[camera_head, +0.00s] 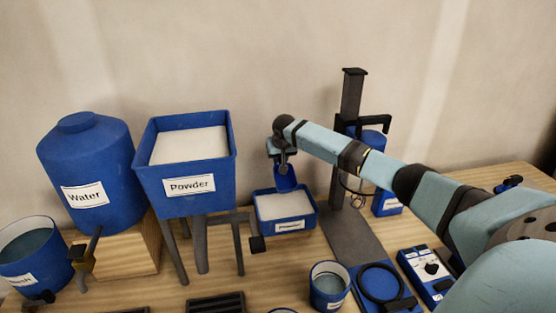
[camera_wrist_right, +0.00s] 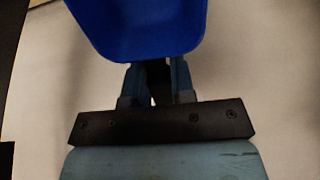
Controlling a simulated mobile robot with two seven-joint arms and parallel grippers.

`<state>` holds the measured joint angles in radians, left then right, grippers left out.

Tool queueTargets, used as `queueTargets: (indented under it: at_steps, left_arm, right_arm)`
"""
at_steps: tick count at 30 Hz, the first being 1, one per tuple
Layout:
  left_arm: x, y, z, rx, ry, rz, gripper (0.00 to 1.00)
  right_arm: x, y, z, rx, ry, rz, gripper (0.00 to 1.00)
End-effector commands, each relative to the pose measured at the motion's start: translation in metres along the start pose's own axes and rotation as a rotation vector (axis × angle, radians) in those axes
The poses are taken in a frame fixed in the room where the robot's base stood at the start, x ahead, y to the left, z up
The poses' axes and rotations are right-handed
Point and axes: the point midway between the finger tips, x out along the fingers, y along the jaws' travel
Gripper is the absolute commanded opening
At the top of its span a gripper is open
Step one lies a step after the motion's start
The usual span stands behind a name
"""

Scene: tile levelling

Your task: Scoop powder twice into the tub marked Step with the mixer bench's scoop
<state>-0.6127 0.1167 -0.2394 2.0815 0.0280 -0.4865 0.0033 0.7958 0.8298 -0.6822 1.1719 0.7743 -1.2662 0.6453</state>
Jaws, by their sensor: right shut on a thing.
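My right gripper (camera_head: 283,158) is shut on the blue scoop (camera_head: 286,179), which hangs just above the back of a small blue tray of white powder (camera_head: 299,228). The scoop fills the top of the right wrist view (camera_wrist_right: 140,25), in front of the fingers (camera_wrist_right: 158,82); whether it holds powder cannot be told. A blue hopper labelled Powder (camera_head: 222,172) stands on legs to the left of the tray. A small blue tub (camera_head: 329,301) with a white label stands at the front; its label is too small to read. My left gripper is not in view.
A blue Water tank (camera_head: 88,154) sits on a wooden block (camera_head: 128,256) at the left, with a blue bucket (camera_head: 18,277) beside it. A mixer stand (camera_head: 350,95) rises right of the tray. A black ring (camera_head: 380,281) and a blue control box (camera_head: 418,272) lie in front.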

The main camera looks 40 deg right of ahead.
Motion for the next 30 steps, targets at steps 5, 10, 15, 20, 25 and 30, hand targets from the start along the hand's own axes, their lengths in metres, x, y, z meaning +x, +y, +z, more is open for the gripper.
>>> queueTargets:
  at_steps: [5,10,15,20,25,30]
  left_arm:
    - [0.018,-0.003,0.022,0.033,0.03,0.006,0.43]
    - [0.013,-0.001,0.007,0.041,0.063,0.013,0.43]
    - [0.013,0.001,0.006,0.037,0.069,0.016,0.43]
    - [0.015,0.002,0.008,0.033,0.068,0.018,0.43]
    - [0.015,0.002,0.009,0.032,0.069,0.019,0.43]
    - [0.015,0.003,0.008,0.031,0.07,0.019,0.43]
  right_arm:
    - [0.015,0.0,0.019,-0.004,0.134,-0.001,0.0]
    - [0.017,-0.001,0.025,0.0,0.187,-0.004,0.0]
    - [0.036,-0.001,0.034,0.001,0.185,-0.003,0.0]
    - [0.049,-0.001,0.039,0.001,0.186,-0.003,0.0]
    - [0.057,-0.001,0.042,0.001,0.186,-0.003,0.0]
    - [0.059,-0.001,0.043,0.001,0.186,-0.003,0.0]
